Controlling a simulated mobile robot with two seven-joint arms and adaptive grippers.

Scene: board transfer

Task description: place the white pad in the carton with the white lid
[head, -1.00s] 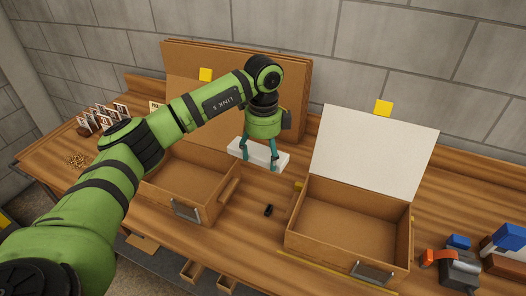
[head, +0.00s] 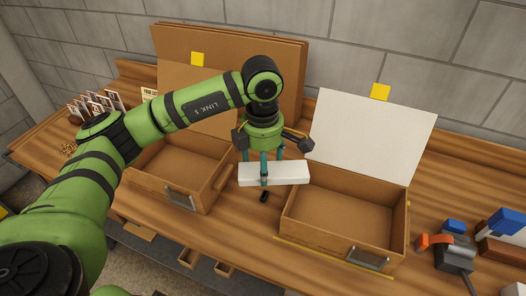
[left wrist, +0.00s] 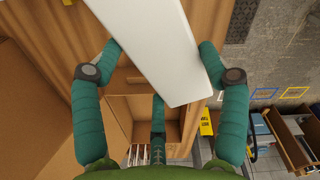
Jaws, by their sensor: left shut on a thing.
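The white pad (head: 290,174) is held above the table, between the two cartons, with its right end near the left wall of the carton with the white lid (head: 312,232). That carton is empty, and its white lid (head: 370,135) stands open at the back. My left gripper (head: 262,168) points down, with its fingers shut on the pad. In the left wrist view the pad (left wrist: 155,45) lies slantwise between the fingers (left wrist: 160,75). My right gripper is not in view.
An open carton with a brown lid (head: 165,185) stands on the left, partly behind my arm. Blue and orange tools (head: 450,245) stand at the right. Large brown boards (head: 285,70) lean on the wall.

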